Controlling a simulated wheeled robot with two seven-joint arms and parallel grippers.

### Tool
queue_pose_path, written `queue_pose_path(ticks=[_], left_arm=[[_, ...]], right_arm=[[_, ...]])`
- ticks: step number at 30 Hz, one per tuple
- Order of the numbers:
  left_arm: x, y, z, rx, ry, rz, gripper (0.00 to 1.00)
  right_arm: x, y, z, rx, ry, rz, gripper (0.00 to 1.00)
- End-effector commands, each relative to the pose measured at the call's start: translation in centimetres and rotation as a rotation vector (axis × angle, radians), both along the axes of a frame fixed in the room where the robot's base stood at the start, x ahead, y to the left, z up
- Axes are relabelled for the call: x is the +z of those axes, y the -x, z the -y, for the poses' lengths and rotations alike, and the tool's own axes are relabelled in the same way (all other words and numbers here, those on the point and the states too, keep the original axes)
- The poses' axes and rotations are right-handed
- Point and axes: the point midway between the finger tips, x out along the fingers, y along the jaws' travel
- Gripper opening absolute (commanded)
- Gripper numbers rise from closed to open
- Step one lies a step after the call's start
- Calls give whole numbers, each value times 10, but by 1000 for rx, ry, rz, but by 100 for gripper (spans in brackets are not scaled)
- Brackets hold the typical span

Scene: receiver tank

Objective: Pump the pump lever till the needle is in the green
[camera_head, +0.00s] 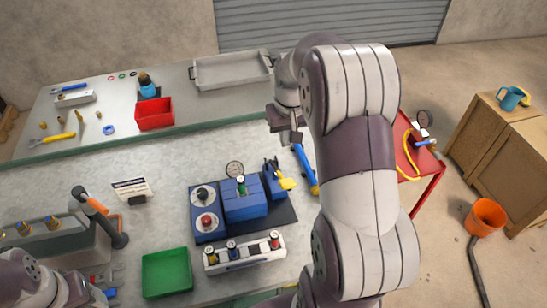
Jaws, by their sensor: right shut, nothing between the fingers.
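A blue pump unit (243,199) stands on a dark mat on the workbench. A round gauge (234,168) rises behind it; its needle and any green zone are too small to read. A yellow-ended lever (286,184) sits on a blue block at the unit's right side; I take it for the pump lever. My right gripper (289,137) is shut and empty, above the bench, higher in the picture than the lever and apart from it. My left arm shows at the bottom left; its fingers cannot be made out.
A blue bar with a yellow end (305,166) lies right of the lever, partly near my right arm. A green bin (167,272), a white block with knobs (244,253) and a red bin (154,114) are around. My right arm hides the bench's right part.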

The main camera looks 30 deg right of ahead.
Motion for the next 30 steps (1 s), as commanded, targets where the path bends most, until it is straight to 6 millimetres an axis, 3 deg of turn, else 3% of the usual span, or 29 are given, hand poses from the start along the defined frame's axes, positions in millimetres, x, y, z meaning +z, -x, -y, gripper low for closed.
queue_pose_path(ticks=[3, 16, 20, 30], left_arm=[[-2, 0, 0, 0, 0, -1, 58], [1, 0, 0, 0, 0, -1, 58], [9, 0, 0, 0, 0, -1, 58], [32, 0, 0, 0, 0, -1, 58]], right_arm=[[12, 0, 1, -13, -16, -47, 0], [6, 6, -1, -21, -28, -74, 0], [-13, 5, -1, -21, -29, -77, 0], [-85, 0, 1, -21, -29, -76, 0]])
